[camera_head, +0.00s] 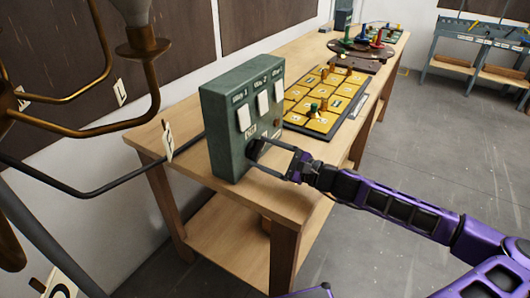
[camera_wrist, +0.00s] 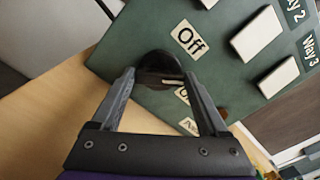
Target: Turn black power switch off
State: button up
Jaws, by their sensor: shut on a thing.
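The dark green switch box (camera_head: 226,155) stands upright on the wooden bench, with a black power switch (camera_head: 254,148) low on its front face. In the wrist view the black switch (camera_wrist: 158,62) is a rounded dark knob between my fingertips. An "Off" label (camera_wrist: 188,40) lies beside it on the box (camera_wrist: 125,42). Another label on the opposite side is partly hidden by a finger. My gripper (camera_head: 268,156) reaches in from the right and is shut on the black switch; its two fingers also show in the wrist view (camera_wrist: 160,78).
White rocker switches (camera_head: 263,105) sit above the black switch. A yellow-tiled board (camera_head: 325,100) lies behind the box on the bench (camera_head: 215,200). A brass lamp arm (camera_head: 150,85) and tagged cable hang at left. Open floor lies to the right.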

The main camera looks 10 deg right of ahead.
jog(key=n+b, duration=0.1)
jog(key=n, duration=0.4)
jog(key=shift+f+n, duration=0.1)
jog(key=shift+n, duration=0.2)
jog(key=shift+n+b, duration=0.95)
jog(key=shift+n, duration=1.25)
jog(key=o, duration=1.2)
jog(key=shift+o, duration=0.2)
jog(key=shift+s+d, duration=0.1)
jog(key=v, duration=1.7)
jog(key=shift+p, duration=0.3)
